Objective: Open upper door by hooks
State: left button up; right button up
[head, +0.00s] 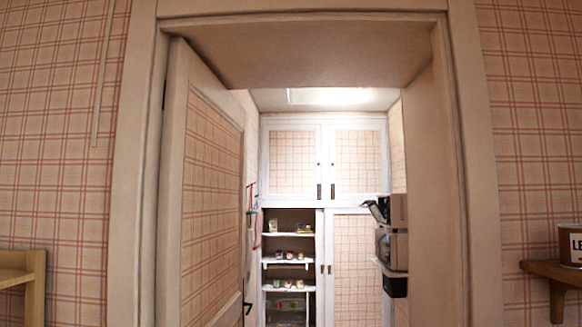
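Through the doorway, a white cabinet with plaid panels stands against the far wall in the head view. Its upper left door (292,165) and upper right door (358,163) are both shut. Small dark handles or hooks (319,191) sit near the seam between them, too small to make out in detail. Below, a lower right door (356,262) covers the right side, and the lower left side shows open shelves (288,265) with small jars and items. Neither of my grippers is in view.
A plaid-panelled room door (208,195) stands open inward on the left of the door frame (476,180). Dark appliances (391,243) stick out from the right wall inside. A wooden shelf (552,271) bears a labelled pot (571,245) at right; wooden furniture (22,268) stands at left.

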aim_at(291, 164)
jog(key=i+z, duration=0.1)
jog(key=i, duration=1.05)
jog(key=i+z, duration=0.15)
jog(key=i, duration=0.4)
jog(key=i+j, duration=0.1)
jog(key=i, duration=0.5)
jog(key=i+j+z, duration=0.15)
jog(key=i, duration=0.4)
jog(key=i+j, duration=0.1)
jog(key=i, duration=0.5)
jog(key=i+j+z, duration=0.15)
jog(key=i, duration=0.4)
jog(key=i+j+z, duration=0.1)
jog(key=i, duration=0.45)
jog(key=j, duration=0.1)
